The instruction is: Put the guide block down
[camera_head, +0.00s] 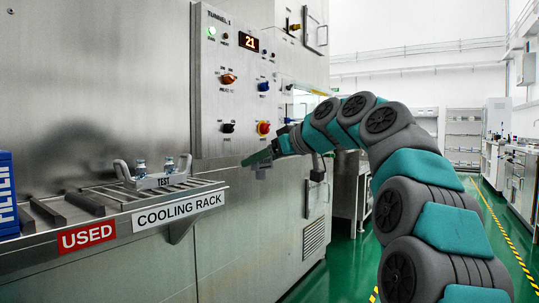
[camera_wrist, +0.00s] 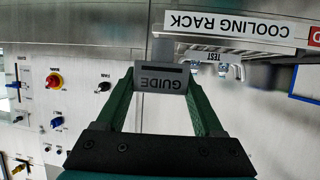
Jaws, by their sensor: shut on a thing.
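The guide block (camera_wrist: 163,82) is a grey piece lettered GUIDE, upside down in the wrist view. It sits between the two green fingers of my gripper (camera_wrist: 160,72), which are shut on it. In the head view my gripper (camera_head: 259,157) is in front of the steel machine, below its control panel and to the right of the cooling rack (camera_head: 178,211). The block is mostly hidden by the fingers there. In the wrist view the cooling rack label (camera_wrist: 230,27) lies beyond the block, up and to the right.
A grey carrier marked TEST (camera_head: 172,182) with two vials stands on the rack shelf. The control panel (camera_head: 235,85) has several knobs. Green floor is open at right.

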